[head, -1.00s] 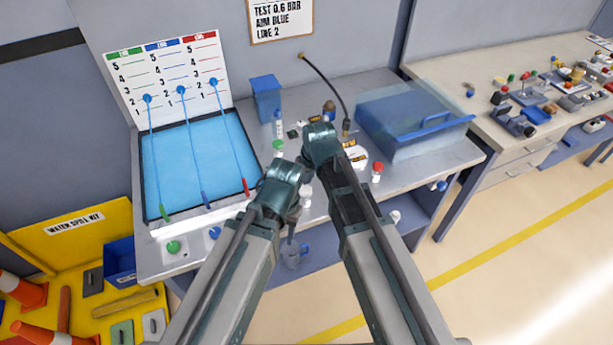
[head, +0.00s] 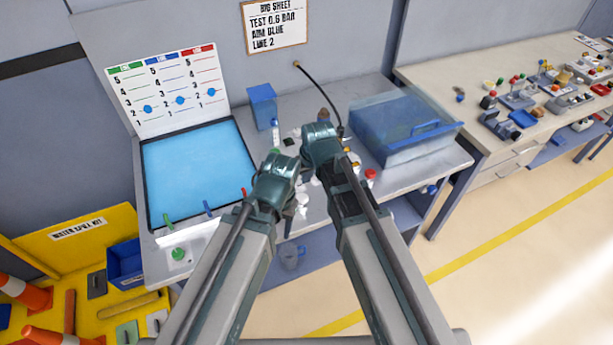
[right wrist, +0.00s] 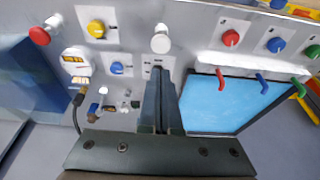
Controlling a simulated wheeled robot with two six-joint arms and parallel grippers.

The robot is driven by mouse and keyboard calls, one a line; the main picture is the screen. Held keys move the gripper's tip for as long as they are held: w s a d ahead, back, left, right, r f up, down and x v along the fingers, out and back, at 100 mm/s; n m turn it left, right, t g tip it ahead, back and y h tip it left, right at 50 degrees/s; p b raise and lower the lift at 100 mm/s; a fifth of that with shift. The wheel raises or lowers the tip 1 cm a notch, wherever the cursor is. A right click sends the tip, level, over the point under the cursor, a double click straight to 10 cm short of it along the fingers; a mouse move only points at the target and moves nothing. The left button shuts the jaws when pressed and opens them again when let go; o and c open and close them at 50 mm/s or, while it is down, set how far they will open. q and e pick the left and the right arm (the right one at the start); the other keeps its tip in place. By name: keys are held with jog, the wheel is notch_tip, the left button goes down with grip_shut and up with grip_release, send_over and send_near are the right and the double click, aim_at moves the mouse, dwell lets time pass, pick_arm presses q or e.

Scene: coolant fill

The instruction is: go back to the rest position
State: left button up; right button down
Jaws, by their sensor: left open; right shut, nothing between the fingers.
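My left gripper (head: 288,222) hangs in front of the bench's front edge in the head view, small and partly covered by my left arm; its jaws are open. My right gripper (right wrist: 163,105) is shut with nothing between its fingers in the right wrist view, pointing over the bench top. In the head view it is hidden behind my right arm. Both arms reach forward side by side over the bench's front edge.
A blue-floored tray (head: 190,165) with coloured nozzles stands left. The near-right floor is clear.

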jog(key=s+d+f+g+h+b, duration=0.1)
jog(key=s+f+b, duration=0.3)
jog(key=s, duration=0.4)
jog(key=s+d+f+g+h+b, duration=0.1)
jog(key=s+d+f+g+b, duration=0.1)
jog(key=s, duration=0.6)
notch_tip(320, 180, down, 3)
jog(key=d+b, duration=0.1)
jog(key=b, duration=0.1)
jog(key=shift+f+m+g+h+b, duration=0.2)
jog(key=shift+m+g+h+b, duration=0.1)
dwell(0.3)
